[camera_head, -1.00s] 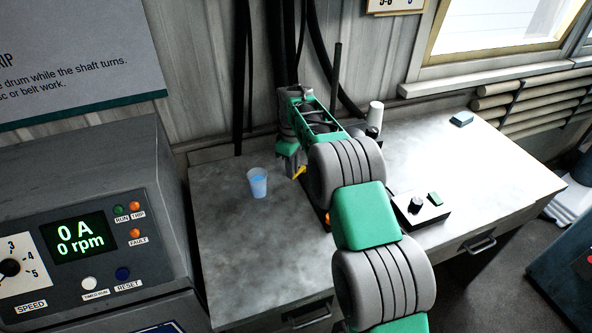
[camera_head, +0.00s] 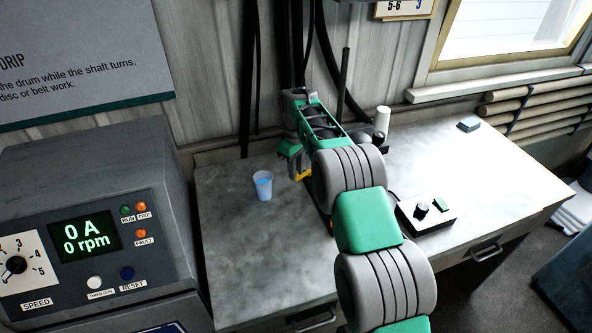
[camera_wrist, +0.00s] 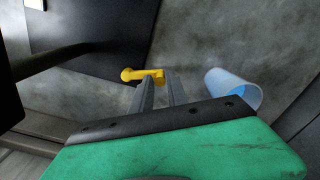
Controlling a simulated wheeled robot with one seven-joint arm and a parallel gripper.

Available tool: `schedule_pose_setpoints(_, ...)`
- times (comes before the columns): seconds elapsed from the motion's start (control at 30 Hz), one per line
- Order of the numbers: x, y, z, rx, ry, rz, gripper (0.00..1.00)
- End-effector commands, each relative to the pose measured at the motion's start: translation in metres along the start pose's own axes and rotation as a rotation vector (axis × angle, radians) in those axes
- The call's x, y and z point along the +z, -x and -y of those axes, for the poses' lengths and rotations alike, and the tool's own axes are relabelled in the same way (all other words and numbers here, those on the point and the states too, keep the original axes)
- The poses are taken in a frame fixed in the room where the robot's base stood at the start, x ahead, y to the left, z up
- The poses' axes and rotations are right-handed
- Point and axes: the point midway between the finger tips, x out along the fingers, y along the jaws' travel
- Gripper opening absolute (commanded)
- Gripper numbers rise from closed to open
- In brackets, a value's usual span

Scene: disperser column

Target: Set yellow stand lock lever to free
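The yellow lock lever (camera_wrist: 140,75) shows in the wrist view just beyond my fingertips, with a round knob at its left end. In the head view the lever (camera_head: 303,176) is a small yellow piece beside my gripper, partly hidden by my arm. My gripper (camera_wrist: 161,82) has its two grey fingers a little apart, with a narrow gap between them. The lever's right end lies at the fingertips; I cannot tell whether they touch it. My gripper (camera_head: 294,170) points down near the bench top in the head view. The stand is mostly hidden behind my arm.
A dark upright rod (camera_head: 344,85) rises behind my arm. The drive panel (camera_head: 85,230) is at left.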

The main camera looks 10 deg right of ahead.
Motion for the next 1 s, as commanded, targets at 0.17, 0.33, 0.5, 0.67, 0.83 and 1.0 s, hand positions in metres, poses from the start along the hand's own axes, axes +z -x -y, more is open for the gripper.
schedule_pose_setpoints(0.17,0.0,0.0,0.0,-0.001,0.0,0.001,0.35)
schedule_pose_setpoints(0.33,0.0,-0.001,0.0,-0.001,0.0,0.001,0.36)
schedule_pose_setpoints(0.5,0.0,0.006,0.0,0.001,0.0,-0.001,0.36)
schedule_pose_setpoints(0.67,-0.001,0.036,-0.001,0.003,0.0,-0.004,0.36)
schedule_pose_setpoints(0.83,-0.001,0.067,0.0,0.001,0.001,-0.001,0.36)
schedule_pose_setpoints(1.0,0.0,0.077,0.0,-0.001,0.001,0.001,0.36)
